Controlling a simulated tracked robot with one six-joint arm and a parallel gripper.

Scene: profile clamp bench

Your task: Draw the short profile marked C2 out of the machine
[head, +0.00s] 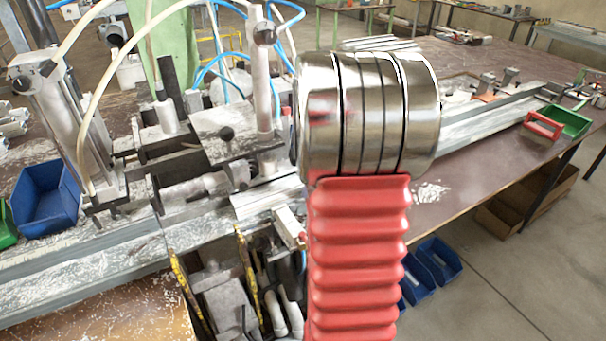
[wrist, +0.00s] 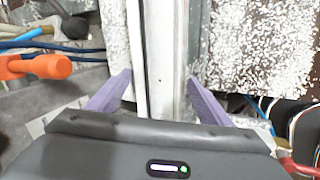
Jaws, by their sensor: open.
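In the wrist view my gripper (wrist: 157,82) is open, with its two purple fingers spread on either side of a pale, straight profile (wrist: 166,45). The profile runs up the picture between the fingertips, with a gap on the left; at the right I cannot tell whether the finger touches it. No C2 mark can be read. In the head view the machine (head: 228,135), with metal clamps and cylinders, stands left of my arm. A pale profile piece (head: 262,199) lies at its front; I cannot tell if it is the same one. My gripper is hidden in the head view.
Hoses cross above the machine. A blue bin (head: 46,198) stands at left, and a red bin (head: 542,126) and green bin (head: 566,121) at right. A long rail (head: 490,117) runs along the bench. In the wrist view an orange knob (wrist: 50,67) is left of the fingers.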

